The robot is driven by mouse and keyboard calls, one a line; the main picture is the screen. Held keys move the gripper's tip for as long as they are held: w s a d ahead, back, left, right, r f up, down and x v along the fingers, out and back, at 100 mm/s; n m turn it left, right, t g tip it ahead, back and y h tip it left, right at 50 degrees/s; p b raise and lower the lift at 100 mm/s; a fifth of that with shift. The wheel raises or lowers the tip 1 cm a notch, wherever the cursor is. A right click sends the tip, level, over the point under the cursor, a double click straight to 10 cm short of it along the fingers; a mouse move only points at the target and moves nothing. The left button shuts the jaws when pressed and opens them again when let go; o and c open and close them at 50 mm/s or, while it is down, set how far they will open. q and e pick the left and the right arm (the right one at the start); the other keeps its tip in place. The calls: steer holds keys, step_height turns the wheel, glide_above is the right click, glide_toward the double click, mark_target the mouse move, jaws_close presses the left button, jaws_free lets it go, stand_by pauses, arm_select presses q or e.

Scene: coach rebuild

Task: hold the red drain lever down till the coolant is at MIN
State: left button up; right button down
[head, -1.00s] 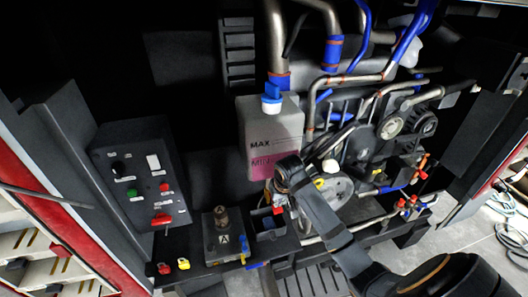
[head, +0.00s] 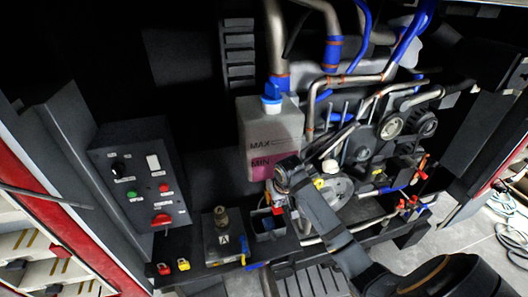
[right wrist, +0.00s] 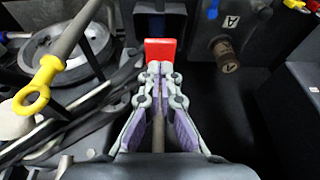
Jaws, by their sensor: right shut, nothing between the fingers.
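The coolant tank (head: 270,125) is a pale box with a blue cap, marked MAX and MIN. Pink coolant (head: 258,173) fills its lower part, and its top edge looks near or a little above the MIN mark. My right gripper (head: 272,200) is shut and empty in front of the tank's lower right side. The red drain lever (right wrist: 160,50) is just beyond the fingertips (right wrist: 160,68) in the right wrist view. They look against it, but I cannot tell how hard they press. In the head view the lever (head: 278,210) is partly hidden. My left gripper is not in view.
A control box (head: 140,175) with buttons and a red switch stands at the left. A block marked A (head: 222,240) sits left of the lever. A yellow-ringed dipstick (right wrist: 40,85) and a pulley lie left of the fingers in the right wrist view. Pipes crowd the right.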

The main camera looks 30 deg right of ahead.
mark_target(278, 210)
stand_by(0.3)
steer(key=shift+f+b, duration=0.75)
steer(key=shift+f, duration=1.6)
stand_by(5.3)
